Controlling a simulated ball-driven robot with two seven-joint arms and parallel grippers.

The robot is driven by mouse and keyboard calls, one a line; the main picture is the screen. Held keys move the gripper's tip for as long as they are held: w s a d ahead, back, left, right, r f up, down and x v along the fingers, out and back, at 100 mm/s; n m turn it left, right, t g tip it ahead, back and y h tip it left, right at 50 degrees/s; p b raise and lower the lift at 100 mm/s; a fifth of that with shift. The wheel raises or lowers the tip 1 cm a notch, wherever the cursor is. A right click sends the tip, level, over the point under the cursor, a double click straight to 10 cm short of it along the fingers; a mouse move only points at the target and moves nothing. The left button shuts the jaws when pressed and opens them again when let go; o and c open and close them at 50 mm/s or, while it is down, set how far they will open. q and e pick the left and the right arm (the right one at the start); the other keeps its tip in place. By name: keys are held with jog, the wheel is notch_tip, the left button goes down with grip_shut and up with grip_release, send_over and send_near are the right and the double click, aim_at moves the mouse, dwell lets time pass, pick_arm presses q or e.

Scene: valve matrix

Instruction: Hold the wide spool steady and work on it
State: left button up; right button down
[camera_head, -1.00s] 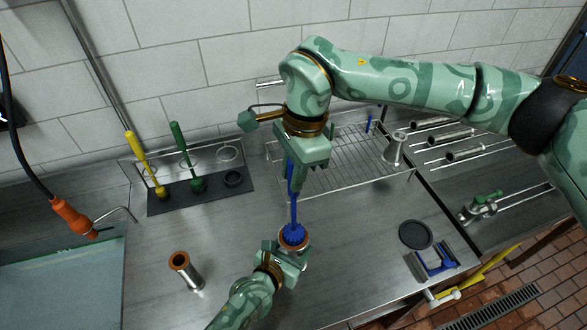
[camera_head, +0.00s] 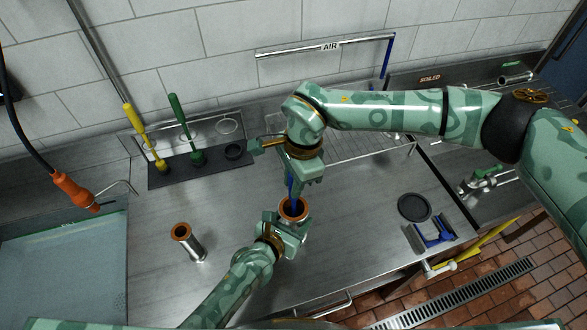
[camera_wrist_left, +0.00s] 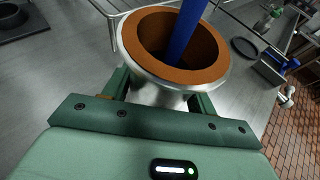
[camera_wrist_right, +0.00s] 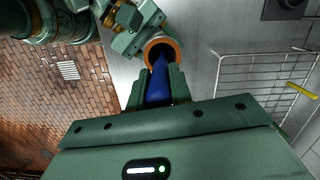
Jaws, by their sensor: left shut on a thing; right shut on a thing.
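The wide spool (camera_head: 283,212) is a steel tube with an orange-brown lining, held mouth up over the front of the steel counter. My left gripper (camera_head: 291,224) is shut around it from the front. The left wrist view shows its open mouth (camera_wrist_left: 170,69) close up. My right gripper (camera_head: 303,182) is above it, shut on a blue brush (camera_head: 290,188). The brush points down into the spool's mouth, with its bristle head hidden inside. In the right wrist view the blue brush (camera_wrist_right: 158,86) enters the mouth between my fingers.
A yellow brush (camera_head: 136,132) and a green brush (camera_head: 182,117) stand in a black holder behind. A black disc (camera_head: 414,207) and a blue-handled tool (camera_head: 436,240) lie at right. A wire rack (camera_head: 345,150) is behind my right arm.

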jog(key=shift+f, duration=0.2)
notch_tip(320, 180, up, 14)
jog(key=shift+f, duration=0.2)
dwell(0.6)
notch_tip(320, 180, down, 14)
jog(key=shift+r, duration=0.15)
dwell(0.5)
jog(key=shift+r, duration=0.1)
notch_tip(320, 180, up, 14)
jog(key=shift+f, duration=0.25)
dwell(0.5)
